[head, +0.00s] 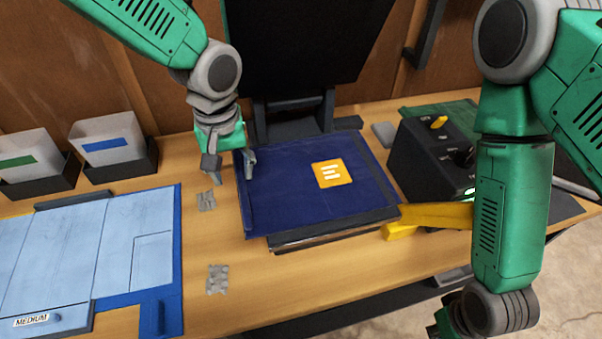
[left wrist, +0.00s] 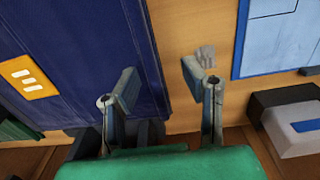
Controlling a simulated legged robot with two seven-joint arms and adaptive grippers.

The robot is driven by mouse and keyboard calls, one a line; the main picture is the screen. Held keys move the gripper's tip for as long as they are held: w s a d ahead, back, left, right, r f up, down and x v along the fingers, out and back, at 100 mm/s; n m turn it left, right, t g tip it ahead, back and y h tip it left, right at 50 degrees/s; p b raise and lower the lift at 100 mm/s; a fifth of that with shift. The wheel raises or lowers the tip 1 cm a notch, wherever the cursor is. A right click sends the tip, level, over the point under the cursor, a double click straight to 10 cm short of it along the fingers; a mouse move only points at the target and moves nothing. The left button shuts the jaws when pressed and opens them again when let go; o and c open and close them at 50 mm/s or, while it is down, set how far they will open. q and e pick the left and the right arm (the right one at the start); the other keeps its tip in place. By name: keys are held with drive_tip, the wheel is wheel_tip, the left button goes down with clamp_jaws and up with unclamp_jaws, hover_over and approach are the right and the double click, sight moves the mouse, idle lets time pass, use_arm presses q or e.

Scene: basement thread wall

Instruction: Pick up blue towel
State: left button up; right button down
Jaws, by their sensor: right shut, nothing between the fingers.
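The blue towel (head: 290,185) lies flat and folded in the middle of the table, dark navy with an orange square logo (head: 334,173). It also shows in the left wrist view (left wrist: 80,50). My left gripper (head: 232,172) is open and empty at the towel's left edge, pointing down. In the left wrist view (left wrist: 160,82) one finger overlaps the towel's edge and the other is over bare wood. I cannot tell whether it touches. My right gripper (head: 442,326) is shut at the bottom right, partly hidden by its arm, away from the towel.
A light-blue board with a blue frame (head: 172,250) lies at left. Two card holders (head: 122,170) stand behind it. A black box with knobs (head: 425,160) and a yellow piece (head: 430,216) sit right of the towel. A dark screen (head: 300,45) stands behind it.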

sight(241, 181)
use_arm(q)
drive_tip(key=shift+w+d+f, duration=0.1)
drive_tip(key=shift+d+f, duration=0.25)
drive_tip(key=shift+f, duration=0.25)
drive_tip(key=shift+d+f, duration=0.35)
drive_tip(key=shift+f, duration=0.25)
drive_tip(key=shift+d+f, duration=0.2)
drive_tip(key=shift+d, duration=0.25)
drive_tip(key=shift+a, duration=0.45)
clamp_jaws()
drive_tip(key=shift+a, duration=0.3)
